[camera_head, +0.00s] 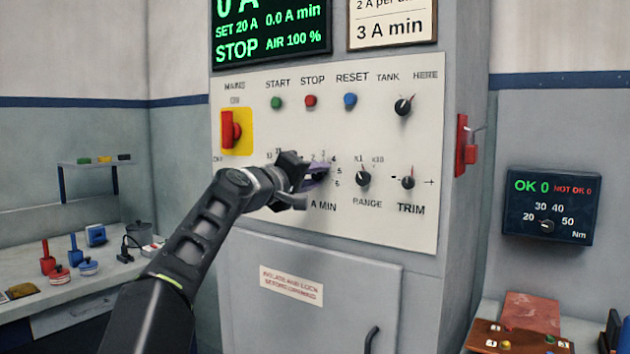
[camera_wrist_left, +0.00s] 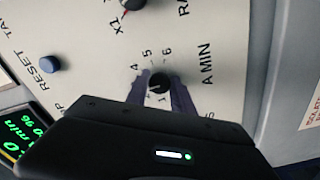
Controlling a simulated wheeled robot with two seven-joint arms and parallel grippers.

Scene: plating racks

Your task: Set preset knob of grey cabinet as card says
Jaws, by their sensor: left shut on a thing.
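The grey cabinet (camera_head: 330,255) stands ahead with a pale control panel. My left gripper (camera_head: 312,180) is at the black A MIN knob (camera_head: 321,171), right of the red mains switch. In the left wrist view the gripper's fingers (camera_wrist_left: 162,92) lie on both sides of this knob (camera_wrist_left: 160,80), shut on it. The numbers 4, 5 and 6 show beside it; the gripper covers part of the scale. I cannot read its pointer clearly. The card (camera_head: 391,27) at the top reads "3 A min", with its upper line cut off. My right gripper is not in view.
The RANGE knob (camera_head: 363,177) and TRIM knob (camera_head: 408,182) sit close to the right, with the TANK knob (camera_head: 403,105) above. The mains switch (camera_head: 231,130) is left. A display (camera_head: 270,30) reads STOP. A red box (camera_head: 467,148) is on the cabinet's side.

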